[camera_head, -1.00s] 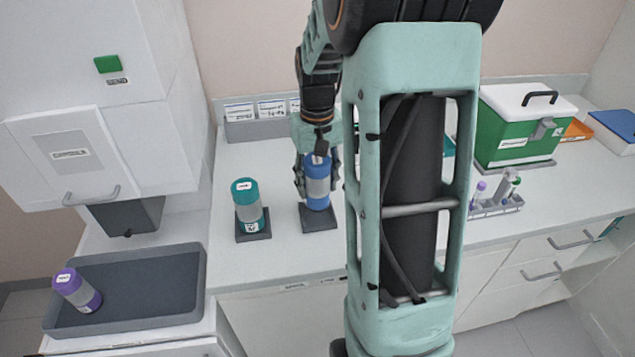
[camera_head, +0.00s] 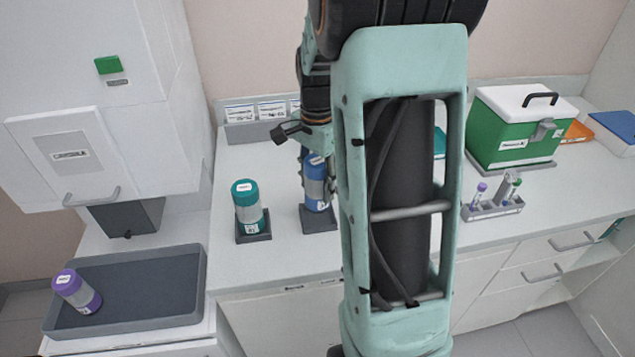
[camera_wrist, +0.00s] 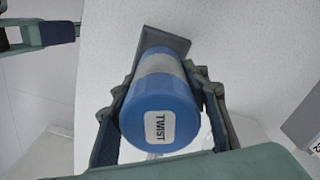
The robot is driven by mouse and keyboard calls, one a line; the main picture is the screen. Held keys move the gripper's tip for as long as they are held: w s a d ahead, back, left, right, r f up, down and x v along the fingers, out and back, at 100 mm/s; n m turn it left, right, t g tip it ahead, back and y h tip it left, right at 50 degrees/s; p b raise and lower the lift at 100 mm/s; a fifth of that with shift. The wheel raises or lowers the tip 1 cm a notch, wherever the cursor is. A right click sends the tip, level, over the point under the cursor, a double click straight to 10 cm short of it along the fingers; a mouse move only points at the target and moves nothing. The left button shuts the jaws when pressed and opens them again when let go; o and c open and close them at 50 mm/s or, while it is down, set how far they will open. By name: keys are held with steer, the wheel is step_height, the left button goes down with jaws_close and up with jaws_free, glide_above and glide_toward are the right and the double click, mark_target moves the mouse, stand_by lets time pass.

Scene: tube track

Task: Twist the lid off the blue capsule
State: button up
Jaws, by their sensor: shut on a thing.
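The blue capsule (camera_head: 317,191) stands upright on a dark square base (camera_head: 318,217) on the counter, with a blue top and a grey middle band. My arm hides its right side in the head view. In the wrist view its blue lid (camera_wrist: 158,108) carries a white label reading "TWIST". My gripper (camera_wrist: 160,125) is shut on the blue capsule, with one finger on each side near the lid. The lid still sits on the body, and no gap shows between them.
A teal capsule (camera_head: 247,205) stands on its own base just left. A purple capsule (camera_head: 77,290) leans in a grey tray (camera_head: 180,262) at lower left. A rack (camera_head: 492,208) of tubes and a green box (camera_head: 515,130) are at right.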

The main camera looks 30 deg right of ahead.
steer(key=m, duration=0.3)
steer(key=shift+m, duration=0.4)
steer(key=shift+f+b, duration=0.7)
steer(key=shift+f, duration=0.4)
steer(key=shift+f, duration=0.25)
steer(key=shift+f+b, duration=0.35)
steer(key=shift+f, duration=0.1)
steer(key=shift+f, duration=0.15)
steer(key=shift+f+b, duration=0.45)
steer(key=shift+f, duration=0.1)
steer(key=o, duration=1.5)
